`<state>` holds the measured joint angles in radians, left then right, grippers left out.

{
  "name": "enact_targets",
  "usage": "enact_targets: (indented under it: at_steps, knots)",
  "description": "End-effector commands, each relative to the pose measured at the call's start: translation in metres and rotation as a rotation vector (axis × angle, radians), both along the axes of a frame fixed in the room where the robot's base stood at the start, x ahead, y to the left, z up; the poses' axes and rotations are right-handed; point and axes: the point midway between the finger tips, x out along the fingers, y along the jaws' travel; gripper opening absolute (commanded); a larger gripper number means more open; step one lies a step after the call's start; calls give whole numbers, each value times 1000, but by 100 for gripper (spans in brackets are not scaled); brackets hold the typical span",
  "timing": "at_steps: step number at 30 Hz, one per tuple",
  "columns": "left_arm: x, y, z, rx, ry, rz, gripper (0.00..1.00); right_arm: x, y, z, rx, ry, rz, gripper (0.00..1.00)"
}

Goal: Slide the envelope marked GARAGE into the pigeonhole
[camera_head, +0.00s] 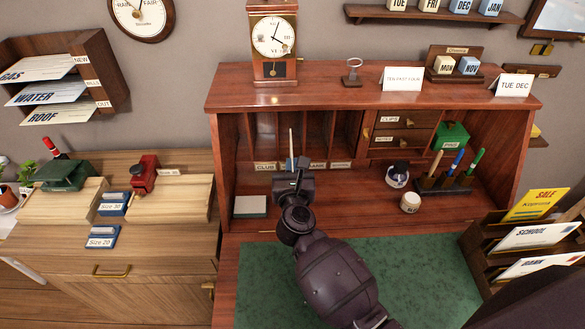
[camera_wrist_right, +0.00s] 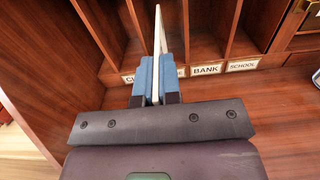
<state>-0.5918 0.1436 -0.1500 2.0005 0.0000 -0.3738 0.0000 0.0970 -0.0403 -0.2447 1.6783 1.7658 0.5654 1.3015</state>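My right gripper (camera_head: 291,166) is shut on a thin white envelope (camera_head: 291,142), held upright and edge-on in front of the pigeonholes (camera_head: 312,133). In the right wrist view, the blue finger pads (camera_wrist_right: 157,80) clamp the envelope (camera_wrist_right: 157,42) from both sides. Its marking does not show, edge-on. It points at the slot between the CLUB label (camera_head: 264,167) and the BANK label (camera_wrist_right: 207,69). That slot's own label is mostly hidden behind the gripper. I cannot tell whether the envelope's far edge is inside the slot. My left gripper is not in view.
Thin wooden dividers (camera_wrist_right: 182,25) stand close on both sides. A SCHOOL label (camera_wrist_right: 243,65) is to the right. A white-topped box (camera_head: 250,205), an ink bottle (camera_head: 397,175) and a pen stand (camera_head: 443,184) stand on the desk. An envelope rack (camera_head: 480,265) is at right.

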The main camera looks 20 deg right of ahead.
Motion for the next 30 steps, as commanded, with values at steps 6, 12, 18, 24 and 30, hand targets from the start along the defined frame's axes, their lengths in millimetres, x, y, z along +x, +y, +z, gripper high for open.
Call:
enact_targets:
  at_steps: [6,12,18,24,30]
  knots:
    - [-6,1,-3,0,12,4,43,4,-1,0,0,1,0,0]
    - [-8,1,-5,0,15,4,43,8,-3,0,0,1,-1,0]
    - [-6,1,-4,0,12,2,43,12,-4,0,1,0,-1,0]
    - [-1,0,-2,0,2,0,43,16,-5,0,0,1,-1,0]
    - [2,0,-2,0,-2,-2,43,20,-6,0,0,1,-1,0]
